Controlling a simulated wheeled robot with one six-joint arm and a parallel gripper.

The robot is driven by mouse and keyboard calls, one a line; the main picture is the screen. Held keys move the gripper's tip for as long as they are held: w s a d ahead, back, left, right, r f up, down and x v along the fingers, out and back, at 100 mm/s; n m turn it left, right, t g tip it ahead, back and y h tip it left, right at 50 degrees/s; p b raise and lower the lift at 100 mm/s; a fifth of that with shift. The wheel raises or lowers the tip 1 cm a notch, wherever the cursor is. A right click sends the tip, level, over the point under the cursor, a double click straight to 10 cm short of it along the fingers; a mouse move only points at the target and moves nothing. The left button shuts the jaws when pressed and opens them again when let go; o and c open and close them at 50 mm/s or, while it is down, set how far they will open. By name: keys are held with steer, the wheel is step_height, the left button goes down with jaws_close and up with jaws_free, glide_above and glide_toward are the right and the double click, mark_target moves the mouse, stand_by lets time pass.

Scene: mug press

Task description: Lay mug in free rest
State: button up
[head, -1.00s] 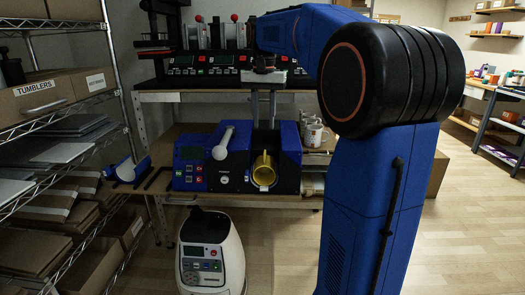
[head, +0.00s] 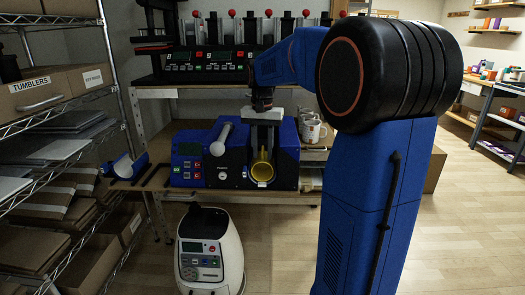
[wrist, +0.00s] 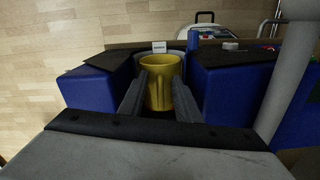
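A yellow mug (head: 263,171) lies in the opening of the blue mug press (head: 187,166), its round mouth facing the head camera. My gripper (head: 264,140) is just above it, pointing down. In the wrist view the yellow mug (wrist: 160,80) shows between the two grey fingers of my gripper (wrist: 160,85). The fingers stand apart, one on each side of the mug. I cannot tell whether they touch it. A blue curved rest (head: 124,167) with black bars beside it sits on the bench left of the press, and it looks empty.
White mugs (head: 312,130) stand on the bench right of the press. A white machine (head: 210,252) stands on the floor in front. A wire shelf with boxes (head: 60,92) borders the left. A row of presses (head: 210,65) stands on the upper shelf.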

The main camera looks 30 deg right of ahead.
steer(key=shift+c, duration=0.2)
jaws_close()
steer(key=shift+r, duration=0.15)
steer(key=shift+s, duration=0.1)
steer(key=s+a, duration=0.7)
steer(key=s, duration=0.4)
steer(key=shift+a, duration=0.25)
stand_by(2.5)
steer(key=shift+r, duration=0.1)
